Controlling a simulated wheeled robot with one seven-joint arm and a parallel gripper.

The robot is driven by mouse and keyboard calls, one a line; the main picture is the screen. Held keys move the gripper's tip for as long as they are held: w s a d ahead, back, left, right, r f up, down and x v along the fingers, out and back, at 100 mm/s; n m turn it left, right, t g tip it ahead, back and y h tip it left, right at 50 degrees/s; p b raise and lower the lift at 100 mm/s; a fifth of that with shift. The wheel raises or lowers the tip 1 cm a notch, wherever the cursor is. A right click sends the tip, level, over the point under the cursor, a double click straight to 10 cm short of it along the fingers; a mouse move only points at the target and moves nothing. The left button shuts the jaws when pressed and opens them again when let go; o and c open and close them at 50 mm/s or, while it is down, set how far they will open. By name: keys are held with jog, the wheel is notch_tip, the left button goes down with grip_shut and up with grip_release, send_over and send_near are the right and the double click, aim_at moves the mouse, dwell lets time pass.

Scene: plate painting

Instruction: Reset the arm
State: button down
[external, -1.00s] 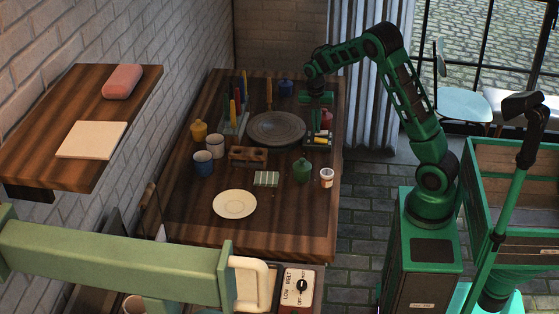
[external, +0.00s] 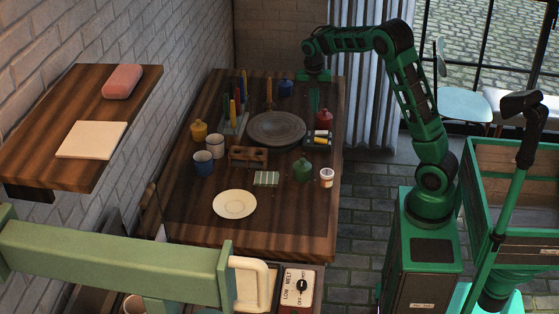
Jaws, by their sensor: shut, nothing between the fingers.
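My green arm reaches from its base on the right over the far right part of the wooden table (external: 215,228). My gripper (external: 314,108) points down above the table, to the right of the blue jar (external: 286,88) and above the red jar (external: 323,119). Its fingers are shut with nothing between them. It is apart from the jars. The grey round wheel (external: 277,128) is to its lower left and is empty.
A cream plate (external: 235,204) lies near the table's front. A yellow jar (external: 198,131), a green jar (external: 302,169), two mugs, a brush rack and a small tray (external: 318,139) stand around the wheel. A wooden shelf (external: 40,165) is on the left wall.

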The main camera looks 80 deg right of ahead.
jog(key=shift+w+r, duration=0.2)
jog(key=shift+r, duration=1)
jog(key=shift+w+r, duration=0.15)
jog(key=shift+r, duration=1)
jog(key=shift+a, duration=0.1)
jog(key=s+a+f+m, duration=0.1)
jog(key=s+a+m, duration=2.3)
jog(key=s, duration=0.3)
jog(key=shift+s+a+f+m+t, duration=0.3)
jog(key=shift+s+a+f, duration=0.05)
jog(key=shift+a, duration=0.5)
jog(key=shift+w+f, duration=0.25)
jog(key=shift+w, duration=0.35)
